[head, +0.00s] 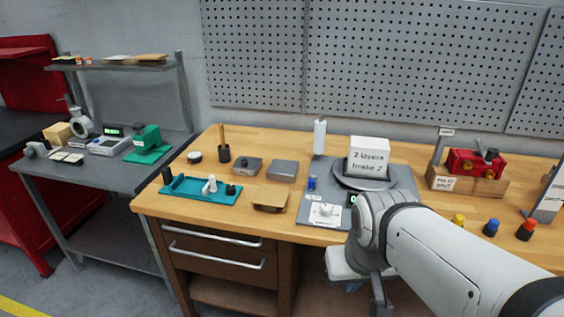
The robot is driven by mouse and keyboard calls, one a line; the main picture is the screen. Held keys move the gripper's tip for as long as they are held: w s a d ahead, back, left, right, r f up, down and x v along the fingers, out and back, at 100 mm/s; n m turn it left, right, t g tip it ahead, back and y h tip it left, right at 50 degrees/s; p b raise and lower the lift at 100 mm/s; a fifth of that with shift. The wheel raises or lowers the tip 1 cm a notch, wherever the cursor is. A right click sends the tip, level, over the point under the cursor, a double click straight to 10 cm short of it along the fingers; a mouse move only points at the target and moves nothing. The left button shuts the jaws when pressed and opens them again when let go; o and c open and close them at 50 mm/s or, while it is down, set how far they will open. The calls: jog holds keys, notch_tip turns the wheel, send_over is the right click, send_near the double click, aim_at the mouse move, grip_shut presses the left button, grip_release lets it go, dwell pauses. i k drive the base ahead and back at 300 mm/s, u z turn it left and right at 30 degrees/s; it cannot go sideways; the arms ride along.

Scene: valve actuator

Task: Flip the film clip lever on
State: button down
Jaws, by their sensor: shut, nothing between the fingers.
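A small wrapping machine with a grey base plate (403,177) stands on the wooden bench. It carries a dark round turntable (342,182) with a white box (369,152) on it, labelled "2 layers" with a second line hard to read. A white film roll (320,137) stands upright behind the plate. A small blue upright piece (311,182) is at the plate's left edge; I cannot tell if it is the film clip lever. A white panel with a knob (324,213) is in front. My arm covers the plate's front right. My gripper's fingers cannot be made out.
Left on the bench are a teal tray (182,193) with small pieces, a brown block (270,198) and two grey boxes. A grey side table (60,178) stands left; a pegboard is behind.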

aim_at(311, 182)
jog(key=u, duration=0.05)
jog(key=i, duration=1)
